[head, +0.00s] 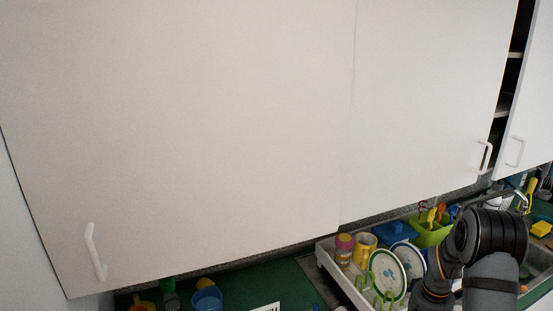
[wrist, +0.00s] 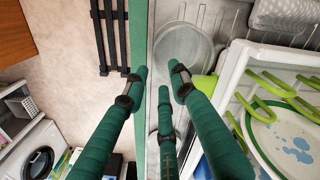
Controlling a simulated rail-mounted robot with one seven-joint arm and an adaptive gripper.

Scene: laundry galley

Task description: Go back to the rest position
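My gripper (wrist: 160,82) shows in the wrist view as three green fingers with dark tips. The fingers are spread apart with nothing held between them. They are above the green counter edge (wrist: 138,28) and a grey metal surface beside it. In the head view my dark arm is at the lower right, in front of the dish rack; the fingers are not visible there.
A white dish rack (wrist: 232,75) with a plate (wrist: 285,135) is close on the gripper's right. Floor, a washing machine (wrist: 32,150) and a black slatted thing (wrist: 108,30) lie left. White wall cabinets (head: 200,120) fill the head view; the right door (head: 528,115) stands ajar.

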